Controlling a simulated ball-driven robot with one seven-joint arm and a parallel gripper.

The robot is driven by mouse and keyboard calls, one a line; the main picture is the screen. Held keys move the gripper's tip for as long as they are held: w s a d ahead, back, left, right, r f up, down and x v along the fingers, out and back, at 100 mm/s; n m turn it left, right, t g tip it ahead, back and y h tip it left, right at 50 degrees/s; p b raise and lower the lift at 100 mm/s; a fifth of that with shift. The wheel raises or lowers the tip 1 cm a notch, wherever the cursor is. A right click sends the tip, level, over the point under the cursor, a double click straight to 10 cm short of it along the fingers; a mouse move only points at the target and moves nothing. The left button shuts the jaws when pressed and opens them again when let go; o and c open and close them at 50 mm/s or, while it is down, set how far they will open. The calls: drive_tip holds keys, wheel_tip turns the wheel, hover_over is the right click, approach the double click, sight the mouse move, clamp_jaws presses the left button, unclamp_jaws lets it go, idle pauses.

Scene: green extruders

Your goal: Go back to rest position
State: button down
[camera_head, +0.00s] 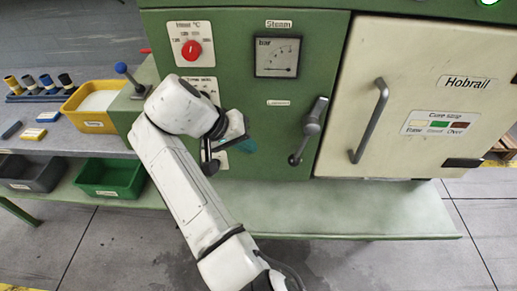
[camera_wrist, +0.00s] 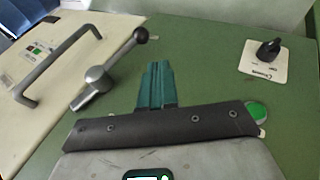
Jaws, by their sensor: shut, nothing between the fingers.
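My gripper (camera_head: 246,146) is in front of the green machine panel (camera_head: 266,107), left of the grey lever handle (camera_head: 311,126). In the wrist view my gripper (camera_wrist: 157,70) shows its teal fingers together, with nothing between them. The lever (camera_wrist: 103,78) lies to the left of the fingers there, apart from them. A black knob on a white plate (camera_wrist: 269,50) is at the right in the wrist view. My forearm hides part of the panel's lower left.
A cream door (camera_head: 415,100) with a grey bar handle (camera_head: 368,120) is right of the panel. A red knob (camera_head: 193,49) and a pressure gauge (camera_head: 277,57) are above my gripper. Yellow (camera_head: 65,108) and green bins (camera_head: 93,190) stand at the left. A green ledge (camera_head: 340,222) runs below.

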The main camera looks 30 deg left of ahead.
drive_tip(key=shift+s+a+r, duration=0.15)
drive_tip(key=shift+s+r, duration=0.1)
idle(0.4)
drive_tip(key=s+d+f+m+g+y, duration=0.1)
drive_tip(key=d+f+g, duration=0.1)
drive_tip(key=d+f, duration=0.65)
drive_tip(key=s+d+f+m+g, duration=0.1)
drive_tip(key=s+d+f, duration=0.1)
drive_tip(key=d+f, duration=0.65)
drive_tip(key=s+d+f+m+g+y, duration=0.15)
drive_tip(key=d+f, duration=0.25)
drive_tip(key=d, duration=0.9)
drive_tip(key=s+d+m+g, duration=0.1)
drive_tip(key=s+d+m, duration=0.3)
drive_tip(key=s+d, duration=1.8)
drive_tip(key=d+f, duration=0.1)
drive_tip(key=d, duration=0.2)
drive_tip(key=shift+s+y, duration=0.3)
drive_tip(key=shift+y, duration=0.05)
drive_tip(key=c, duration=1.8)
unclamp_jaws()
